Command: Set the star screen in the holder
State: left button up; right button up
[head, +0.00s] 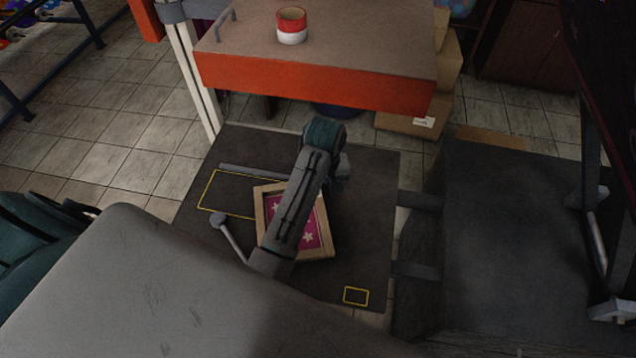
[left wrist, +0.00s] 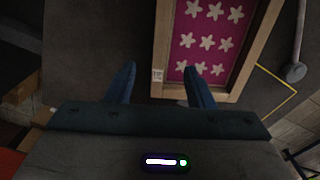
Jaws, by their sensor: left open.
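The star screen (head: 323,232) is a wooden frame around a pink panel with white stars. It lies tilted in angle on the dark table, partly behind my grey left arm in the head view. It also shows at the upper right of the left wrist view (left wrist: 210,42). My left gripper (left wrist: 160,70) is open and empty. In the wrist view, one blue finger overlaps the near edge of the wooden frame and the other is beside the frame; contact cannot be told. In the head view the fingers are hidden. I cannot identify the holder with certainty. My right gripper is not in view.
The dark table (head: 375,190) has a large yellow outline (head: 202,190) and a small one (head: 356,296).

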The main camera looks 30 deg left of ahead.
pick_arm(q)
jog(key=f, duration=0.2)
jog(key=p, duration=0.2)
send_over(322, 213)
notch_tip(322, 213, down, 4)
jog(key=shift+f+p, duration=0.35)
jog(key=shift+f, duration=0.2)
notch_tip(322, 213, down, 4)
jog(key=shift+r+p, duration=0.25)
jog(key=shift+p, duration=0.5)
jog(key=shift+f, duration=0.45)
grip_shut()
